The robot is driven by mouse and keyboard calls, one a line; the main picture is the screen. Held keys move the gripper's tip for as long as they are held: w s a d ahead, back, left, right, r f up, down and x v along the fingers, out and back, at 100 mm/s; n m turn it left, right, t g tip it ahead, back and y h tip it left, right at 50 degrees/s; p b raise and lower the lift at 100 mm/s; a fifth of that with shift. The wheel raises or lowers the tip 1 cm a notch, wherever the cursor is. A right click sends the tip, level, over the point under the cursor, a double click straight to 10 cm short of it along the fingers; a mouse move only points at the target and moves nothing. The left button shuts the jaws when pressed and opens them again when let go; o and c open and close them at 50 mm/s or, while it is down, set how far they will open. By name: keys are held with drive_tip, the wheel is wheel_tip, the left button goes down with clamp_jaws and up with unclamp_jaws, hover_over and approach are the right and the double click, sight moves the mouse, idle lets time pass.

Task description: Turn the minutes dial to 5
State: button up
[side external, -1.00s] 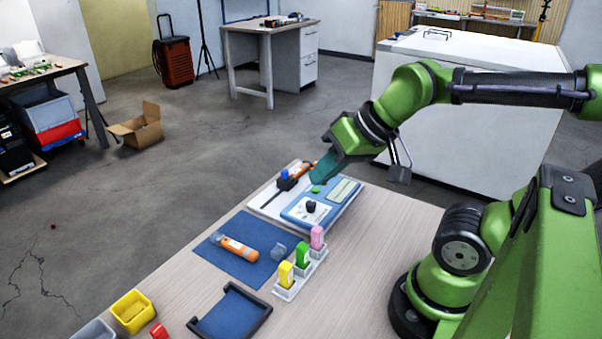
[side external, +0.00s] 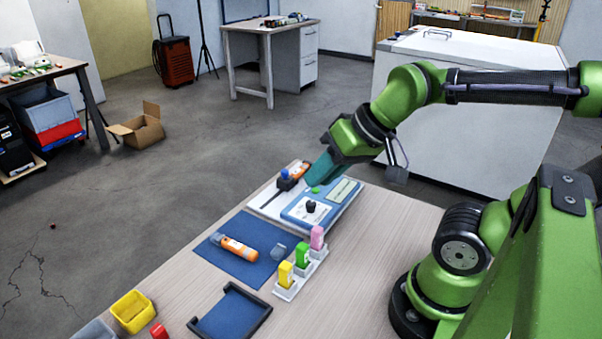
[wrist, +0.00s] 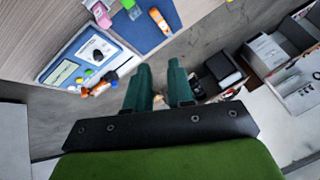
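The minutes dial appears to be the black knob (side external: 311,206) on a blue panel (side external: 343,208) with white label areas. The knob also shows in the wrist view (wrist: 97,55), left of my fingers. A green button (side external: 315,190) sits behind it on the panel. My gripper (side external: 313,181) has teal fingers and hangs near the panel's far end, beyond the knob and apart from it. In the wrist view my gripper (wrist: 160,68) has its two fingers spread with nothing between them. Dial markings and the pointer direction are too small to read.
Close to my fingers is a white slider board (side external: 268,200) with a blue knob and an orange part. Yellow, green and pink blocks stand in a white rack (side external: 289,291).

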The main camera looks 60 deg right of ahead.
drive_tip(key=o, duration=0.6)
drive_tip(key=w+d+g, duration=0.1)
drive_tip(key=w+d, duration=0.1)
drive_tip(key=w+d+f+m+g, duration=0.1)
drive_tip(key=w+d, duration=0.1)
drive_tip(key=w+d+f+m+g+h, duration=0.1)
drive_tip(key=w+d, duration=0.2)
drive_tip(key=shift+g, duration=0.3)
drive_tip(key=shift+c, duration=0.2)
drive_tip(key=m+g, duration=0.3)
hover_over(311, 202)
drive_tip(key=shift+h, duration=0.4)
wheel_tip(311, 202, down, 17)
drive_tip(key=shift+a+f, duration=0.1)
drive_tip(key=shift+f, duration=0.05)
clamp_jaws()
